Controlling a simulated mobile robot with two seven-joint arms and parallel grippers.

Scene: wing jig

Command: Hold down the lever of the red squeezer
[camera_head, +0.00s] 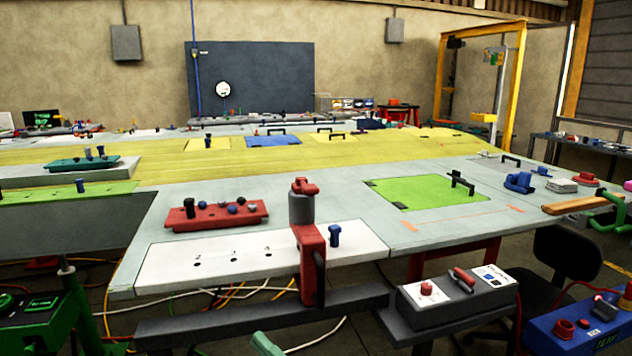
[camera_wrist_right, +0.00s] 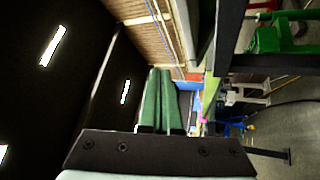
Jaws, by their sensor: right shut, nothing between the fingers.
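The red squeezer (camera_head: 308,250) stands upright at the front edge of the table in the head view. It has a red body, a grey cylinder (camera_head: 301,208) above and a red cap on top. A black bar (camera_head: 320,275), perhaps its lever, runs down its right side. The green tip of my right gripper (camera_head: 266,344) shows at the bottom edge, below and left of the squeezer and apart from it. In the right wrist view its two green fingers (camera_wrist_right: 165,100) are together with nothing between them. The squeezer cannot be made out there. My left gripper is not in view.
A dark beam (camera_head: 260,318) runs below the table's front edge. A grey control box (camera_head: 455,297) with red knobs stands right of the squeezer. A red block with knobs (camera_head: 217,215) and a blue peg (camera_head: 334,236) are near it. Cables hang underneath.

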